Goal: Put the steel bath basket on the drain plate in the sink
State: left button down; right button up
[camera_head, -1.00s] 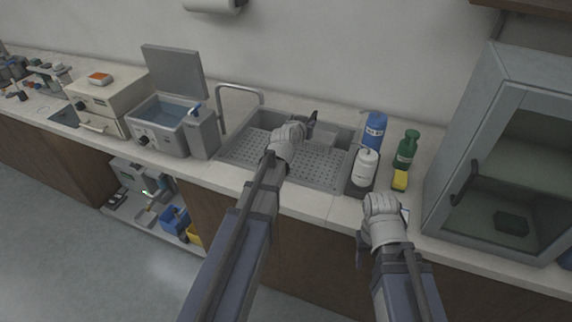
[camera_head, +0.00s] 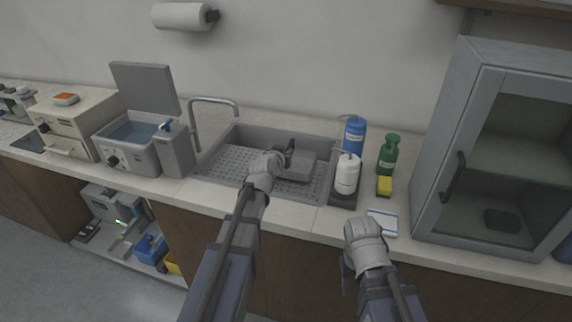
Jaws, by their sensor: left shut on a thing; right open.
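The steel bath basket (camera_head: 300,164) is a grey box-like thing in the sink (camera_head: 318,143), low over or on the perforated drain plate (camera_head: 228,164); I cannot tell if it touches the plate. My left gripper (camera_head: 287,157) reaches over the sink's front edge and is shut on the basket at its left side. The fingers and my wrist hide part of the basket. My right gripper (camera_head: 348,262) is open and empty, in front of the counter's front edge, its fingers mostly hidden behind my wrist.
A white bottle (camera_head: 346,174), blue bottle (camera_head: 354,137), green bottle (camera_head: 388,155) and yellow sponge (camera_head: 384,186) stand right of the sink. A faucet (camera_head: 196,120) and open water bath (camera_head: 136,141) are at left. A glass-door cabinet (camera_head: 498,150) is at far right.

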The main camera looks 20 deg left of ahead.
pick_arm(q)
notch_tip(320, 180, down, 4)
jog(key=b, duration=0.3)
jog(key=shift+r, duration=0.25)
jog(key=c, duration=1.3)
grip_release()
jog(key=shift+f, duration=0.2)
jog(key=o, duration=0.5)
jog(key=shift+c, duration=0.2)
jog(key=shift+r, duration=0.15)
